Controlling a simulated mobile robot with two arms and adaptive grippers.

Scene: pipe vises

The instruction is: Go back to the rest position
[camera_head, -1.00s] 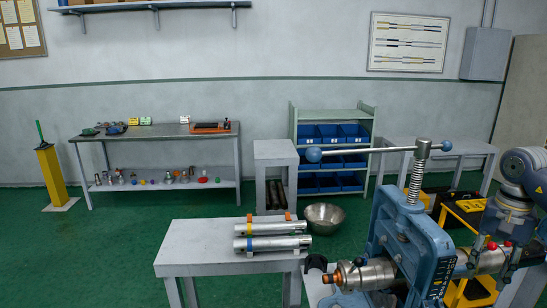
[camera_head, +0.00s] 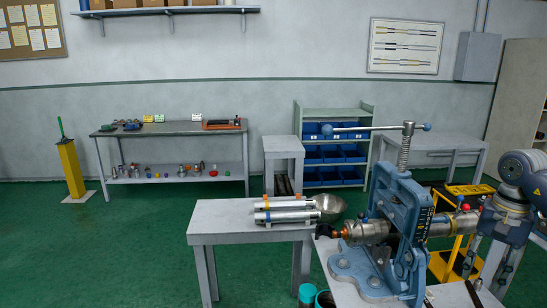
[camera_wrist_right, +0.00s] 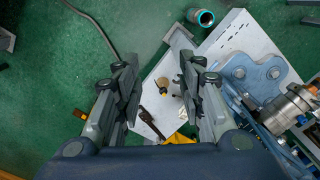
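My right gripper (camera_head: 486,266) hangs at the right edge of the head view, beside the blue pipe vise (camera_head: 407,222). In the right wrist view its two fingers (camera_wrist_right: 158,95) are wide apart with nothing held between them. A metal pipe (camera_head: 365,231) with an orange-tipped left end lies through the vise and sticks out to the right, left of my gripper. The vise and pipe also show at the right of the wrist view. My left gripper is in neither view now.
The vise stands on a light table (camera_head: 345,290); a dark tool (camera_wrist_right: 151,122) and a tan cylinder (camera_wrist_right: 162,85) lie on it below the gripper. Green floor is open at left.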

